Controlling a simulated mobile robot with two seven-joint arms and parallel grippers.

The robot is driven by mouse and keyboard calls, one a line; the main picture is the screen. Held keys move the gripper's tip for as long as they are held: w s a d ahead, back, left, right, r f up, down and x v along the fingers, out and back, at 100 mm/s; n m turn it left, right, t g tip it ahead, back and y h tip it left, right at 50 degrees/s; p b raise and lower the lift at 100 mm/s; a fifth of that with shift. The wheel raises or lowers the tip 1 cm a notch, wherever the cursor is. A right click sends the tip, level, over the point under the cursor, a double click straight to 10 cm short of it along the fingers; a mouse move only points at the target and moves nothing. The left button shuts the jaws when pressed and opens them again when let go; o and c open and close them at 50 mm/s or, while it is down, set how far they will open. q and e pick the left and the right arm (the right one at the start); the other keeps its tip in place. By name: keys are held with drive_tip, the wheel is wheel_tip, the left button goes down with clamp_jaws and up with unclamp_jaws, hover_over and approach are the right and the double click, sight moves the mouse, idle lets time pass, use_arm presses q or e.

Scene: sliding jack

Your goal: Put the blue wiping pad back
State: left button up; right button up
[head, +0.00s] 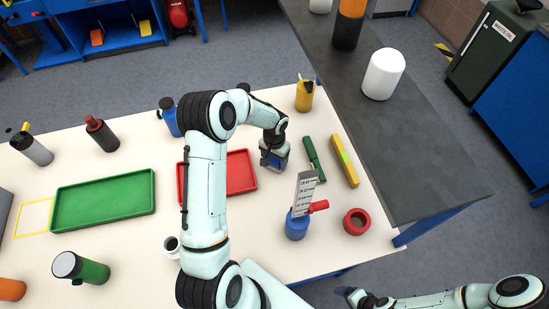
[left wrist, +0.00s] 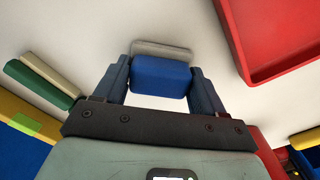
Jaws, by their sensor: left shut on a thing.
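The blue wiping pad (left wrist: 161,76) has a blue body and a grey layer on its far side in the left wrist view. My left gripper (left wrist: 161,88) is shut on it, one finger on each side. In the head view the left gripper (head: 273,162) is over the white table, between the red tray (head: 254,182) and a green block. Only a little blue of the pad shows there. My right gripper (head: 352,297) is at the bottom edge, low and away from the table things; its jaw state is unclear.
A yellow outlined square (head: 33,217) is at the left, beside the green tray (head: 68,212). A green block (head: 314,158), a yellow bar (head: 345,161), a blue jack with a scale plate (head: 297,227) and a red ring (head: 357,222) stand right. Several bottles line the back.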

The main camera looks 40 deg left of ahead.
use_arm(q)
drive_tip(key=shift+f, duration=0.1)
drive_tip(key=o, duration=1)
drive_tip(key=shift+r, duration=0.4)
wheel_tip(320, 180, up, 12)
drive_tip(key=shift+f, duration=0.15)
drive_tip(key=shift+f, duration=0.1)
